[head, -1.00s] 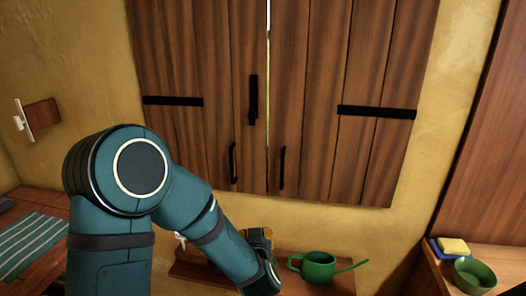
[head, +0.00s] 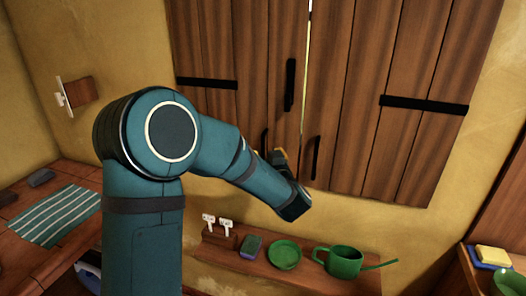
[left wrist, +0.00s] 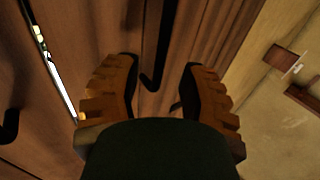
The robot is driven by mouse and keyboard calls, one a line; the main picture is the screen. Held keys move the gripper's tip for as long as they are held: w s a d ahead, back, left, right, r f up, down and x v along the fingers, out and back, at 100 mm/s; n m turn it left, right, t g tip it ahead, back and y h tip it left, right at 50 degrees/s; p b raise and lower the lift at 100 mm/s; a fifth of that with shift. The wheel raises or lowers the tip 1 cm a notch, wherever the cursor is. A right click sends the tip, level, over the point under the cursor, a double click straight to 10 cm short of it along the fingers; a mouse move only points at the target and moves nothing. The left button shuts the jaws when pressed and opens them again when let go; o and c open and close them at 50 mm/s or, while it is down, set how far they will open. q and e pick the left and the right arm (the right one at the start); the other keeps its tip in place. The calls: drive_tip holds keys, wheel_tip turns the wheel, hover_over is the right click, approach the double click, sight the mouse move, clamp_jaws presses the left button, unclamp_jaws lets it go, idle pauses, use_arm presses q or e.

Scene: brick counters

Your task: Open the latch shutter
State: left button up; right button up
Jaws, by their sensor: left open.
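The wooden shutter (head: 360,80) has two plank leaves, closed with a thin bright gap between them. A black vertical latch bar (head: 290,84) is on the left leaf by the gap. Contact is unclear. My right gripper is out of view.
Below the shutter, a ledge (head: 300,272) holds a green watering can (head: 343,262), a green dish (head: 285,254) and a sponge (head: 251,247). A striped cloth (head: 58,215) lies on the left counter. Sponges (head: 493,257) are at right.

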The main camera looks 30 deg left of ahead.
sight(263, 151)
use_arm(q)
drive_tip(key=shift+x, duration=1.9)
drive_tip(key=shift+c, duration=0.4)
clamp_jaws()
